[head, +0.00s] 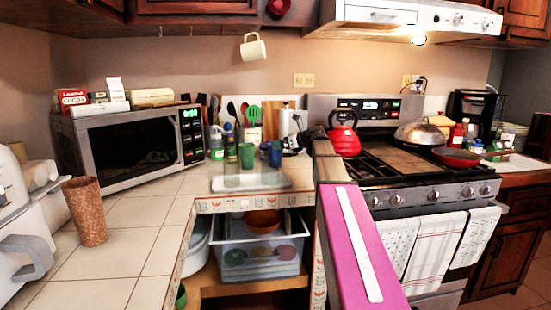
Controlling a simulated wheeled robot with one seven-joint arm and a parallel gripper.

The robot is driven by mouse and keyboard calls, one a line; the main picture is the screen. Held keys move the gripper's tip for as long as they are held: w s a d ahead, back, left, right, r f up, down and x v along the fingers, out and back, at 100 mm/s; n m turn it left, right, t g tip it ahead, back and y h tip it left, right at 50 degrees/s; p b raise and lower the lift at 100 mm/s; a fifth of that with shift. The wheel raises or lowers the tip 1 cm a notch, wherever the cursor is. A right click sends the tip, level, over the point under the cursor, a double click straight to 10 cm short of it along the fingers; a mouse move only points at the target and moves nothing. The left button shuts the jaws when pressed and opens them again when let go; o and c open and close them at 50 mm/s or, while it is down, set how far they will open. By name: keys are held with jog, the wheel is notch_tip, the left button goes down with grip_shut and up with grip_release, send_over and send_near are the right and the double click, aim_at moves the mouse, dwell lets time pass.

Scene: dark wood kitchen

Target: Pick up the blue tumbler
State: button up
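A small blue tumbler (276,154) stands on the tiled counter near the back, behind a pale translucent tray and to the right of a green cup. A second small bluish item stands close against its left side. My arm reaches in from the bottom right, with a magenta link and a brownish section beyond it. My gripper (292,147) seems to be the dark shape at the arm's far end, just right of the blue tumbler. It is small and blurred against a white bottle. I cannot tell whether its fingers are open or touch the tumbler.
A green cup (246,155), a utensil holder (253,133) and several bottles crowd the tumbler. The translucent tray (250,182) lies at the counter's front edge. A microwave (128,147) and brown cup (86,211) are left. The stove (405,170) with a red kettle (344,139) is right.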

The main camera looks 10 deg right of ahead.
jog(key=x, duration=0.4)
jog(key=shift+a+f, duration=0.25)
jog(key=c, duration=1.1)
jog(key=shift+r, duration=0.1)
